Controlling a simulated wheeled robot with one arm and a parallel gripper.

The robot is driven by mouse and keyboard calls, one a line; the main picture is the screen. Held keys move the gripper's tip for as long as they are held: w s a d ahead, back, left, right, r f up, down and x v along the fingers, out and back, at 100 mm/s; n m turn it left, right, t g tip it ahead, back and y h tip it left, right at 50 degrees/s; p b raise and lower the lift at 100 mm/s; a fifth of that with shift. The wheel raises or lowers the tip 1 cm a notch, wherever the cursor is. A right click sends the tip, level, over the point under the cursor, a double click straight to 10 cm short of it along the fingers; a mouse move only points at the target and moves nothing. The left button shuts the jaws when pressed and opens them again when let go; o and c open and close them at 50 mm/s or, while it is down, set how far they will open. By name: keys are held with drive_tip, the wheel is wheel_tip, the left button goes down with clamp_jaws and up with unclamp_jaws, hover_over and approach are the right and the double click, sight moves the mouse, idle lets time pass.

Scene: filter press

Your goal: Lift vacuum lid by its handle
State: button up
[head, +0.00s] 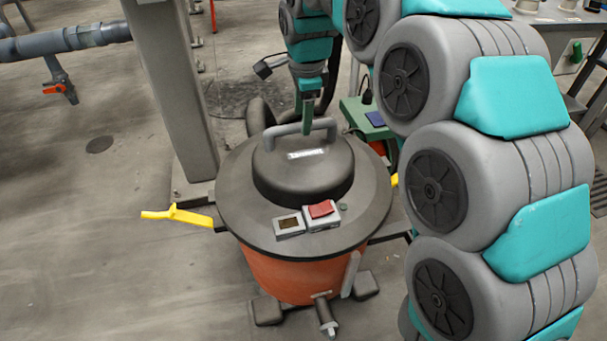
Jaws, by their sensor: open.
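The vacuum lid (245,190) is a dark grey disc with a raised dome, on top of an orange drum (290,273). Its grey bar handle (327,124) arches over the dome. My gripper (307,130) is at the handle, pointing down from above, with its green fingers close to the bar. The gripper is open. The far finger and the exact gap to the bar are hard to make out. The lid appears seated on the drum.
Yellow latches (180,215) stick out at the drum's sides. A grey post (172,85) stands close behind left. A green box (360,115) is behind right. My arm covers the right side. The floor at left is mostly clear.

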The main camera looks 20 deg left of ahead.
sight(303, 160)
drive_tip(key=f, duration=0.4)
drive_tip(key=shift+w+a+f, duration=0.1)
drive_tip(key=shift+w+a, duration=0.1)
drive_tip(key=shift+w, duration=0.15)
clamp_jaws()
idle(0.4)
